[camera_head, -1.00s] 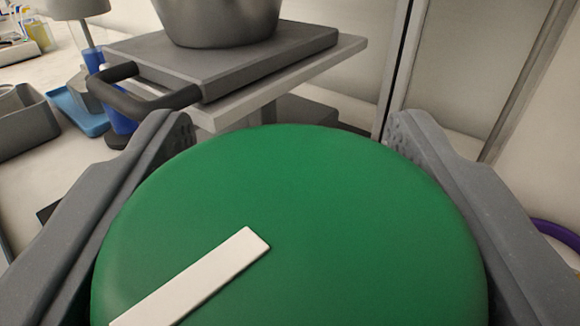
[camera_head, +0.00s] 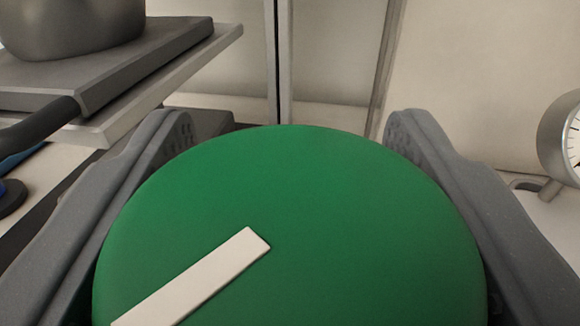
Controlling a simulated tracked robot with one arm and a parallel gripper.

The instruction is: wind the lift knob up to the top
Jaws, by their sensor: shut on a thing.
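A large round green knob (camera_head: 320,200) with a white pointer bar (camera_head: 195,280) fills the lower middle of the view. The bar runs from the lower left up towards the knob's middle. My gripper (camera_head: 290,135) is shut on the knob, with one grey finger at its left side and one at its right side. The knob's near edge is cut off by the bottom of the picture. The lift platform (camera_head: 180,72) stands at the upper left and carries a dark plate (camera_head: 130,62) with a metal vessel (camera_head: 70,28) on it.
A black handle (camera_head: 45,122) sticks out from the plate at the left edge. A vertical metal post (camera_head: 283,60) stands behind the knob. A round gauge (camera_head: 562,135) is at the right edge. The pale wall behind is bare.

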